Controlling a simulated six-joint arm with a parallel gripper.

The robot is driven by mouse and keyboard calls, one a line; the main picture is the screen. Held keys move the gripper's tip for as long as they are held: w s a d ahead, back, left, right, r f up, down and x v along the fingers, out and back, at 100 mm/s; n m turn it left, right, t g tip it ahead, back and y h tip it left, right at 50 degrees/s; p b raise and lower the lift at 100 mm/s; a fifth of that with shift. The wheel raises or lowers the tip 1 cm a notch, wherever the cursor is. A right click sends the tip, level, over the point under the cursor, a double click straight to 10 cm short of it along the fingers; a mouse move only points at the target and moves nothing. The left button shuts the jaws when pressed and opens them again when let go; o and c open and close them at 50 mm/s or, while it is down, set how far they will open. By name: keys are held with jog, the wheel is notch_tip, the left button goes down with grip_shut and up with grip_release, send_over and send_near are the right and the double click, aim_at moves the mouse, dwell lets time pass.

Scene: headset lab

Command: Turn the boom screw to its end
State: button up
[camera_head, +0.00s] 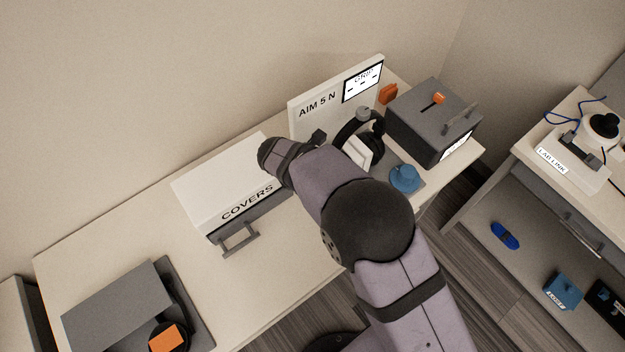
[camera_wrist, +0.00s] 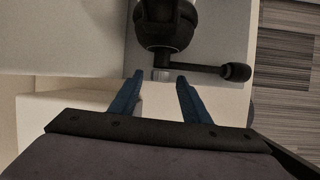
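A black headset (camera_head: 374,122) hangs on a stand in front of the white panel in the head view. In the wrist view its dark ear cup (camera_wrist: 165,22) is at the top, with a black boom (camera_wrist: 200,68) running right to a rounded tip. A small grey metal piece (camera_wrist: 161,75), which looks like the boom screw, sits below the cup at the boom's root. My gripper (camera_wrist: 160,79) is open, its two blue fingers on either side of that piece with gaps visible. Whether either finger touches it cannot be told. In the head view my arm hides the fingers and the screw.
A white "AIM 5 N" panel (camera_head: 312,116) with a display (camera_head: 362,84) stands behind the headset. A grey box (camera_head: 425,130) with an orange-knobbed slot is to its right, a blue knob-shaped piece (camera_head: 404,179) in front. A "COVERS" box (camera_head: 215,184) stands left.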

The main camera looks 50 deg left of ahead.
jog(key=b+v, duration=0.2)
jog(key=v, duration=0.5)
dwell(0.5)
jog(key=shift+s+r+p, duration=0.1)
jog(key=shift+r+p, duration=0.15)
jog(key=shift+p, duration=0.1)
jog(key=shift+d+f, duration=0.1)
jog(key=shift+f, duration=0.15)
jog(key=shift+p+x, duration=1.15)
jog(key=shift+x, duration=2.4)
jog(key=c, duration=1)
